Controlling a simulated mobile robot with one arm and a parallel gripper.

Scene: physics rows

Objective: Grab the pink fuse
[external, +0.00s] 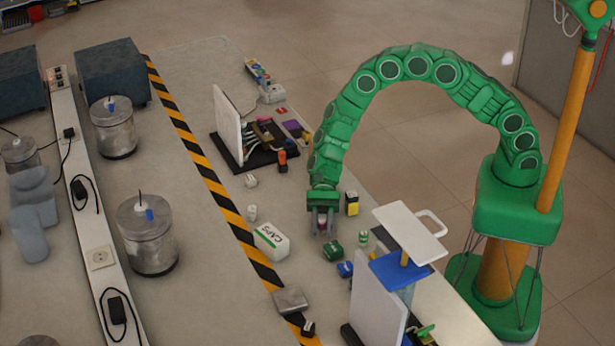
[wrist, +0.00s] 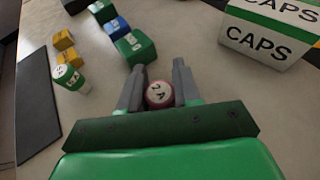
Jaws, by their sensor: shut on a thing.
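The pink fuse (wrist: 159,94) is a small round piece with a pale, marked top, seen in the wrist view between the two grey fingers. My gripper (wrist: 157,88) is shut on it. In the external view my gripper (external: 322,226) points down at the worktable, and the fuse (external: 322,220) shows as a small pinkish patch between the fingers. I cannot tell whether the fuse touches the table.
A white CAPS box (external: 271,242) stands left of my gripper. A green block (external: 333,251), a blue block (external: 345,269) and a yellow-black block (external: 352,203) are close by. A white panel (external: 378,310) stands at the front. A striped strip (external: 215,190) crosses the table.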

